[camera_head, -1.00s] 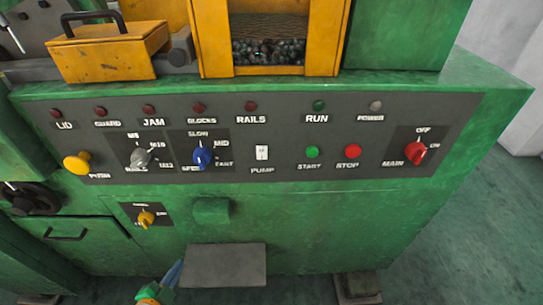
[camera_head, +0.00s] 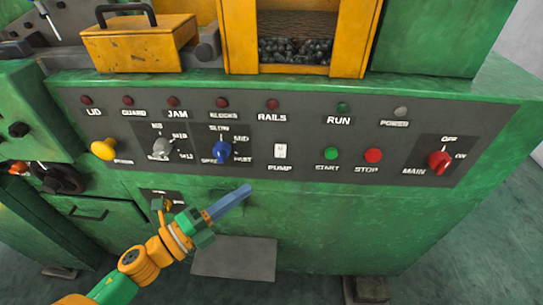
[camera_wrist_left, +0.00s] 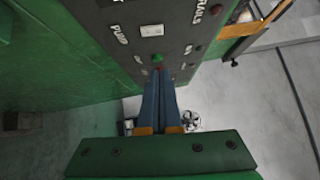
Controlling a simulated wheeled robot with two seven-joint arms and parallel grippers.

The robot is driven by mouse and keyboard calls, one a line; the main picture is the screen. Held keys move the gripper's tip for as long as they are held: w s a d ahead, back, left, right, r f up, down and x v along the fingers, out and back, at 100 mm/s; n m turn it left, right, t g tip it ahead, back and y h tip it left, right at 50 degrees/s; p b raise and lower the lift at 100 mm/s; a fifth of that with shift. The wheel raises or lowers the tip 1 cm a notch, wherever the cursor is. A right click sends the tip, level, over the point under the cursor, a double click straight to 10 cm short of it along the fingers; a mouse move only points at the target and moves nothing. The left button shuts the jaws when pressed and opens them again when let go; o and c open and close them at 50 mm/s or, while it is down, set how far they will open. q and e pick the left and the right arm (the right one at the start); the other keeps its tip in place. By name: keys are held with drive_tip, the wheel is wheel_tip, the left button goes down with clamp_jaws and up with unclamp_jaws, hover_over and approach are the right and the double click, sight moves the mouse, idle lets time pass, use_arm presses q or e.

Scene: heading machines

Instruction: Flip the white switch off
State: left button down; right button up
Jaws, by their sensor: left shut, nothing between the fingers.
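The white switch (camera_head: 280,151) sits on the dark control panel (camera_head: 310,112), above the PUMP label. It also shows in the left wrist view (camera_wrist_left: 152,30), near the top middle. My left gripper (camera_head: 246,189) is below and left of the switch in the head view, apart from it. Its blue fingers (camera_wrist_left: 160,95) are together and empty, pointing toward the panel in the wrist view. The switch is not covered by the gripper. My right gripper does not show.
A blue knob (camera_head: 221,151) is left of the switch. Green START (camera_head: 331,154) and red STOP (camera_head: 373,155) buttons and a red MAIN knob (camera_head: 438,160) are to its right. A grey plate (camera_head: 235,260) juts out low. The space before the panel is clear.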

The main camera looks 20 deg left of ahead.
use_arm(q)
drive_tip(key=p, duration=0.2)
approach(283, 148)
drive_tip(key=w+d, duration=0.1)
drive_tip(key=d, duration=0.3)
drive_tip(key=w, duration=0.3)
drive_tip(key=w+p, duration=0.1)
drive_tip(key=shift+w+a, duration=0.15)
drive_tip(key=shift+a, duration=0.25)
drive_tip(key=shift+r, duration=0.15)
drive_tip(key=shift+w+a+r, duration=0.1)
drive_tip(key=shift+w+r, duration=0.1)
